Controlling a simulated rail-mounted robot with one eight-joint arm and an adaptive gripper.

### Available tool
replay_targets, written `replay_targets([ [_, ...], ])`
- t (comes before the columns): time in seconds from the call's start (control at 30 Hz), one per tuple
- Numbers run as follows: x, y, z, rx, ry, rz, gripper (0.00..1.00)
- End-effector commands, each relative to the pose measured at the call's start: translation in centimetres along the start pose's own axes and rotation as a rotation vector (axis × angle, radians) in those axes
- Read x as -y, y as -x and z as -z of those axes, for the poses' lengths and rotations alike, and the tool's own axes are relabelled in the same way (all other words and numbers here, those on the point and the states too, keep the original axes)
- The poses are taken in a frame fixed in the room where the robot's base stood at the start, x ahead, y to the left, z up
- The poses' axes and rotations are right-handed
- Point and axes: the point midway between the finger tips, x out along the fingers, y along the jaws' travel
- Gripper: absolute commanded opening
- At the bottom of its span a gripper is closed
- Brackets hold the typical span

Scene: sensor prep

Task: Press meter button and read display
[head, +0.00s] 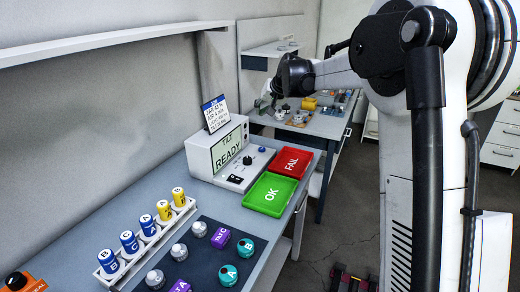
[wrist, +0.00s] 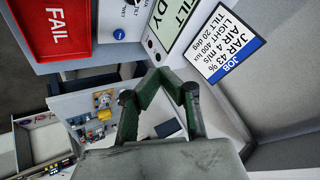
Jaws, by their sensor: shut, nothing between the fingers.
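The meter (head: 207,166) is a pale box on the bench with a sloped front panel. Its display (head: 227,148) reads "TILT READY"; part of the display (wrist: 177,28) shows in the wrist view. A dark blue round button (head: 262,149) and black knobs sit on the panel; a blue button (wrist: 118,34) also shows in the wrist view. My gripper (wrist: 161,76) is shut and empty, its green fingers meeting in front of the wrist camera. In the head view my arm's dark end is above and behind the meter, apart from it. Nothing touches the button.
A job card (head: 215,113) stands on the meter; in the wrist view it lists jar, air, light and tilt values. Red FAIL (head: 290,161) and green OK (head: 270,194) trays lie to the right. A vial rack (head: 150,240) and dark mat (head: 205,250) with sensors are in front.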

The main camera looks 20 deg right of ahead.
Motion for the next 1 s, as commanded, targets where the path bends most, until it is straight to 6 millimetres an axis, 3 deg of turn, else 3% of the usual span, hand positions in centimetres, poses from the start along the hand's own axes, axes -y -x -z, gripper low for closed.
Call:
replay_targets([
  [0.3,-2.8,-7.7,3.6,-0.010,-0.051,0.039,0.00],
  [0.6,-5.8,-14.6,5.5,-0.019,-0.095,0.075,0.00],
  [0.8,-7.2,-17.4,6.0,-0.024,-0.114,0.090,0.00],
  [1.0,-7.6,-18.3,6.1,-0.025,-0.121,0.096,0.00],
])
